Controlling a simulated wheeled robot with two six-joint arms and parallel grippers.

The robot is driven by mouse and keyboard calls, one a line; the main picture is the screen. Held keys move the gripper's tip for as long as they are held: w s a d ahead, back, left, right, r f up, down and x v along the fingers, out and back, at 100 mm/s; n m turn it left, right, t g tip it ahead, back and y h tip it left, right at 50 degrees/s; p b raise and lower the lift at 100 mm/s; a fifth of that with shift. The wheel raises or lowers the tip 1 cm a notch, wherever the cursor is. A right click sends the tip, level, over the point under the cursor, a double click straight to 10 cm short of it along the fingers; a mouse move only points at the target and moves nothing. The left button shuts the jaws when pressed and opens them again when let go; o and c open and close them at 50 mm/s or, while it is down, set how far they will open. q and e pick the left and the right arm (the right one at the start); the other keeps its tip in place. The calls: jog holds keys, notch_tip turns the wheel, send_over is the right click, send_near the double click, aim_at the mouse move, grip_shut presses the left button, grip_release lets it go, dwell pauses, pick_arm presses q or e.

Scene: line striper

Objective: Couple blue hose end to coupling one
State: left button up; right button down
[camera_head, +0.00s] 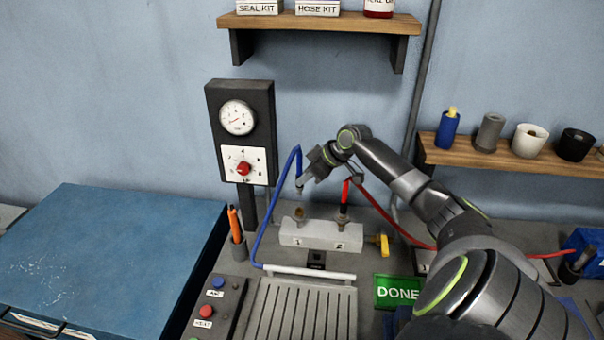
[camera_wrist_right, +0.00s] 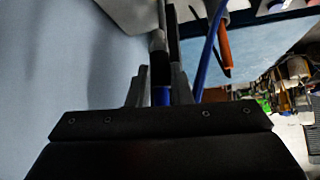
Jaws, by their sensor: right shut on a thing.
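The blue hose (camera_head: 267,222) rises from the bench in an arc to its end (camera_head: 299,186), which points down. My right gripper (camera_head: 303,174) is shut on the blue hose near that end. In the right wrist view a piece of blue hose (camera_wrist_right: 161,96) shows between the fingers. Coupling one (camera_head: 299,213) is a brassy fitting on top of the light block (camera_head: 318,235), above the label 1. The hose end hangs just above coupling one, apparently with a small gap. My left gripper is not in view.
A red hose (camera_head: 345,192) stands upright on coupling two (camera_head: 343,216), right beside coupling one. A yellow valve handle (camera_head: 384,244) is on the block's right side. A gauge panel (camera_head: 240,130) and a cup with an orange tool (camera_head: 238,247) stand left. A green DONE sign (camera_head: 397,292) lies in front.

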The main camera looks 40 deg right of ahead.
notch_tip(320, 180, down, 5)
jog(key=b, duration=0.4)
jog(key=shift+w+f, duration=0.1)
jog(key=shift+f, duration=0.05)
dwell(0.7)
jog(key=shift+f+b, duration=0.65)
jog(key=shift+f, duration=1.05)
dwell(1.4)
jog(key=c, duration=0.9)
grip_release()
